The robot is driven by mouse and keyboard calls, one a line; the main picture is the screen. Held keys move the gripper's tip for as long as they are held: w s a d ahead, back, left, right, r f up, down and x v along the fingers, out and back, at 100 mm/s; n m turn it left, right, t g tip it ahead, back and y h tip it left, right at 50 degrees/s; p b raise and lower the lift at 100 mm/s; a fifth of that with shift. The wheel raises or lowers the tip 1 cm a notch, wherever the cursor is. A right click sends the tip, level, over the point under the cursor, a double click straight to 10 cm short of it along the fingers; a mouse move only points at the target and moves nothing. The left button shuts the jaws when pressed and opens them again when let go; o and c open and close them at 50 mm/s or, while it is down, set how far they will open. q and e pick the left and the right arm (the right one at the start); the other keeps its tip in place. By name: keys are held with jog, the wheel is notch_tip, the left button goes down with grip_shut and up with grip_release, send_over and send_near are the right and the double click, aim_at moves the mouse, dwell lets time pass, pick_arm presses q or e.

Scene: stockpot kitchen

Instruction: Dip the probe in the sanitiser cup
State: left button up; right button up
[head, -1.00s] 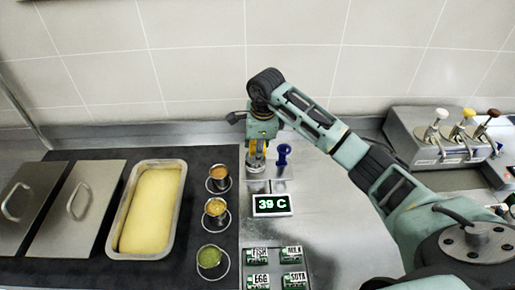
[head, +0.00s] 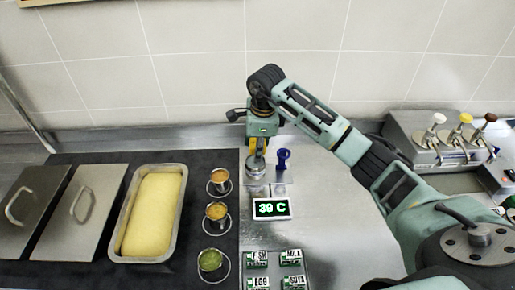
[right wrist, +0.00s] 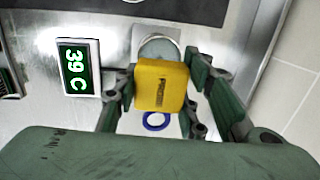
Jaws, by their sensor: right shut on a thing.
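My right gripper (head: 258,147) is shut on the probe, whose yellow body (right wrist: 161,86) shows between the fingers in the right wrist view. The sanitiser cup (head: 256,168), a round grey metal cup, stands directly below the gripper in the head view. Its pale round top (right wrist: 158,47) shows partly behind the yellow body in the right wrist view. The probe's lower end is hidden by its body, so I cannot tell whether it is in the cup. My left gripper is not in view.
A blue upright holder (head: 283,160) stands just right of the cup. A display (head: 272,208) reading 39 C is in front. Several small sauce cups, a pan of yellow food (head: 154,212) and lidded pans are left. A pump dispenser (head: 437,145) stands right.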

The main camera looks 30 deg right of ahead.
jog(key=shift+r+p, duration=1.6)
jog(key=shift+r, duration=1.55)
